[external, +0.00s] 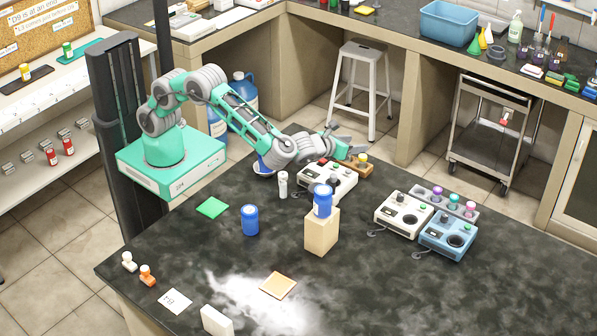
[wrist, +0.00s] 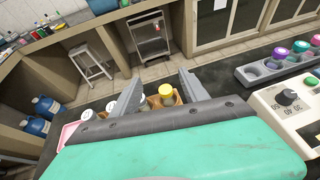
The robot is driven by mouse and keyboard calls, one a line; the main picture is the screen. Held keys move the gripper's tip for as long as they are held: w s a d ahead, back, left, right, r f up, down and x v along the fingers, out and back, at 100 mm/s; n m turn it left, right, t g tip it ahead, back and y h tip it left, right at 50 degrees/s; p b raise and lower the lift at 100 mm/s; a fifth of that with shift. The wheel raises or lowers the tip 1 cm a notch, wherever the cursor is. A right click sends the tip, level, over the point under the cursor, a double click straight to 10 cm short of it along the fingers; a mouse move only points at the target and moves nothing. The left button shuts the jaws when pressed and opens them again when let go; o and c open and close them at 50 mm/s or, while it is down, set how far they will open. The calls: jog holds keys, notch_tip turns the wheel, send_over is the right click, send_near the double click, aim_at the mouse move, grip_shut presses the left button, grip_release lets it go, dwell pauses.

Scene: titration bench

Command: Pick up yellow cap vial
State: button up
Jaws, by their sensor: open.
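The yellow cap vial (external: 362,159) stands in a small wooden rack (external: 367,171) at the far edge of the dark bench. In the wrist view its yellow cap (wrist: 166,90) shows between the two fingers, nearer the right one; its lower body is hidden. My gripper (external: 349,146) is open and close to the vial, at its upper left in the external view. The fingers (wrist: 160,78) spread on both sides of the cap in the wrist view. Whether they touch the vial I cannot tell. A white-capped item (wrist: 141,100) shows beside the left finger.
A white instrument (external: 328,182) stands just in front of the rack. To the right are a grey rack of capped vials (external: 452,201), another white instrument (external: 403,214) and a blue one (external: 447,234). A blue bottle (external: 323,200) stands on a wooden block (external: 321,231).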

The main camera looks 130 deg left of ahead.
aim_at(360, 160)
jog(key=f, duration=0.6)
jog(key=shift+a, duration=0.3)
jog(key=a+f, duration=0.2)
jog(key=shift+w+a+f+p, duration=0.1)
jog(key=shift+w+a+p, duration=0.2)
jog(key=shift+a+p, duration=0.1)
jog(key=shift+d, duration=0.1)
jog(key=shift+c, duration=0.2)
grip_shut()
